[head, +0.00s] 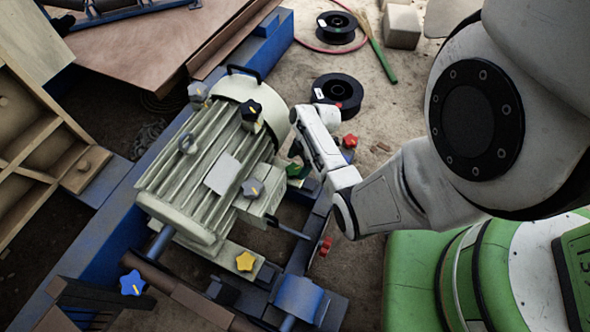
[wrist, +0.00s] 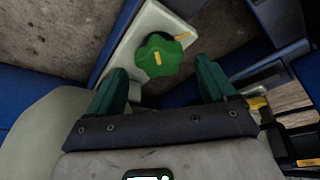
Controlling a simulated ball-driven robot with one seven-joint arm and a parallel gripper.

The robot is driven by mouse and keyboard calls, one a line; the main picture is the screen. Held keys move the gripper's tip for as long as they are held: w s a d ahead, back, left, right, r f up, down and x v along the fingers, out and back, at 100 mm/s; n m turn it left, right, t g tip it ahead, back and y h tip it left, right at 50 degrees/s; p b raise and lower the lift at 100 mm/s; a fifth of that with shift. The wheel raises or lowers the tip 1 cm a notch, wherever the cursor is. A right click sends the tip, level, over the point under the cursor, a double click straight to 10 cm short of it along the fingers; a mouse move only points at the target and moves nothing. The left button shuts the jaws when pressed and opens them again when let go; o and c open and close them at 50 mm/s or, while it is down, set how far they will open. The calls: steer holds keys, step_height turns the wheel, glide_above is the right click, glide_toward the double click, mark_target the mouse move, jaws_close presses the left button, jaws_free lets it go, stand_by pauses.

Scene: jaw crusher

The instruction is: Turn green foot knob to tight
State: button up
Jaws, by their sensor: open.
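The green foot knob (wrist: 158,60) is a lobed star knob on a pale plate (wrist: 143,29) in the wrist view. It carries a short yellow mark near its middle; another yellow mark (wrist: 183,37) lies at its upper right, and the two do not line up. My gripper (wrist: 163,84) is open, its two green fingers apart below the knob in the picture, with nothing between them. I cannot tell whether either touches the knob. In the head view a small green patch (head: 293,171) shows by my wrist beside the grey motor (head: 205,165); my fingertips are largely hidden there.
Other star knobs stand around the motor: yellow (head: 245,261), blue (head: 132,283), black (head: 251,110) and red (head: 350,141). A blue frame (head: 93,240) runs along the motor's left. Black spools (head: 337,92) lie on the open sandy floor behind.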

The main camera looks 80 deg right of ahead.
mark_target(294, 172)
steer(key=shift+b+x, duration=0.4)
steer(key=shift+x, duration=0.8)
steer(key=shift+c, duration=0.3)
steer(key=c, duration=1)
